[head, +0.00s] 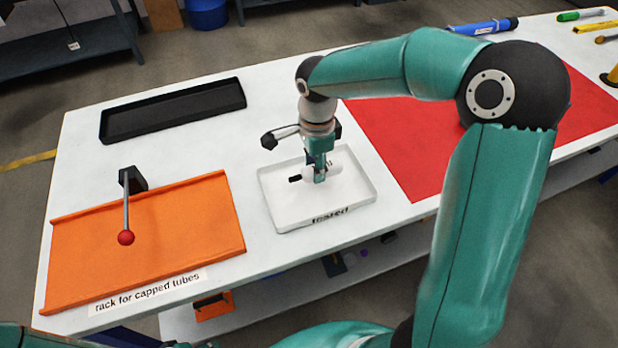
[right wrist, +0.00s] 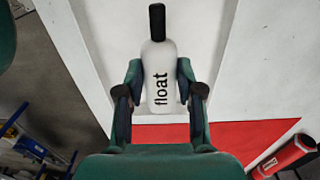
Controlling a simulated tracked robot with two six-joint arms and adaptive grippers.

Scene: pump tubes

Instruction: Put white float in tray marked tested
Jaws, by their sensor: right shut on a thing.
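The white float (head: 308,174) with a black tip is held in my right gripper (head: 320,176). In the right wrist view the float (right wrist: 160,75) reads "float" and sits between the two fingers, black tip pointing away. The white tray marked tested (head: 283,217) lies on the table, and the gripper and float are over its middle. I cannot tell whether the float touches the tray floor. My left gripper is not in view.
An orange rack for capped tubes (head: 190,235) with a red-knobbed lever (head: 125,237) lies left of the tray. A long black tray (head: 170,112) is behind it. A red mat (head: 395,150) lies to the right. A blue tube (head: 482,27) is at the back.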

